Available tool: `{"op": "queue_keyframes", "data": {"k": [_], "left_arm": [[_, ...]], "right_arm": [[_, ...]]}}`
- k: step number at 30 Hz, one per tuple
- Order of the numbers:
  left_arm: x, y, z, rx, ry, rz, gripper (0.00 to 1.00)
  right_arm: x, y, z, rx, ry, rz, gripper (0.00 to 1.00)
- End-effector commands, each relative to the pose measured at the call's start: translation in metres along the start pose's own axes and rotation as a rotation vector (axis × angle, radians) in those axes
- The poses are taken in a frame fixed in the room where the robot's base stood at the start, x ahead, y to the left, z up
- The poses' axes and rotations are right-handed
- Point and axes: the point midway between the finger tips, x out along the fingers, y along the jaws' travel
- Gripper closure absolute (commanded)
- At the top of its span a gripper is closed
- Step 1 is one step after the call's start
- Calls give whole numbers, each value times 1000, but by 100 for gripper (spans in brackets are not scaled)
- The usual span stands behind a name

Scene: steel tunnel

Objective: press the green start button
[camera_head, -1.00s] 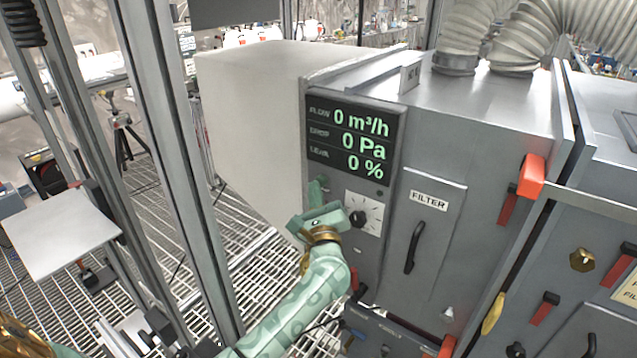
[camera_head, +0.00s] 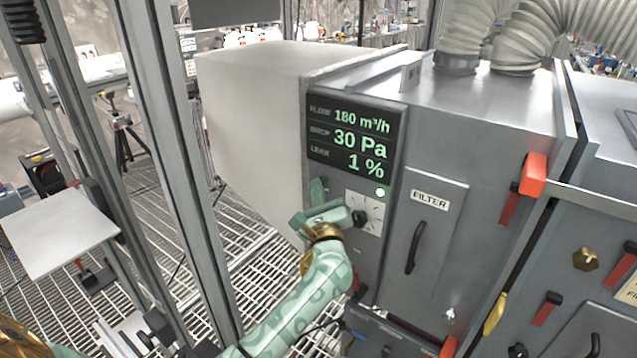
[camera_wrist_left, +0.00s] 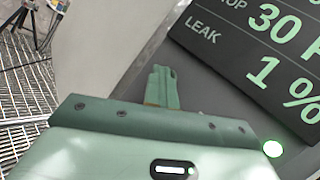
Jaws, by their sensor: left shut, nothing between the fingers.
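My left gripper (camera_head: 317,188) is pale green and shut, with nothing between its fingers. It points at the grey front panel, just below the display (camera_head: 348,140) and left of the dial (camera_head: 369,212). In the left wrist view its closed fingers (camera_wrist_left: 162,86) are against or very near the panel; I cannot tell if they touch. No green start button shows; the fingers may hide it. The display reads 180 m³/h, 30 Pa and 1 %. A round lamp (camera_head: 380,192) glows pale green below it, also in the left wrist view (camera_wrist_left: 273,149). My right gripper is not in view.
A filter door (camera_head: 428,235) with a black handle is right of the dial. A red-orange handle (camera_head: 532,175) sticks out further right. Ribbed hoses (camera_head: 490,40) rise from the cabinet top. Steel posts (camera_head: 185,170) stand left of my arm over a grated floor.

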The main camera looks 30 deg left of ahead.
Motion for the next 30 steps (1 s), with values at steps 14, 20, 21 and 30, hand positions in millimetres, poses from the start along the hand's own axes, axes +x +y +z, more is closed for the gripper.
{"op": "queue_keyframes", "data": {"k": [14, 20, 21, 30], "left_arm": [[-5, 4, 4, 0, -1, -1, 100], [-17, 12, 14, 2, 0, -2, 100], [-20, 14, 17, 1, 0, -2, 100], [-43, 32, 33, 1, 0, -1, 100]], "right_arm": [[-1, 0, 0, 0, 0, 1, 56], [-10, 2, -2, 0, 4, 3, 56], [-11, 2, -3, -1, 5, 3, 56], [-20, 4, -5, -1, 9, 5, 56]]}}
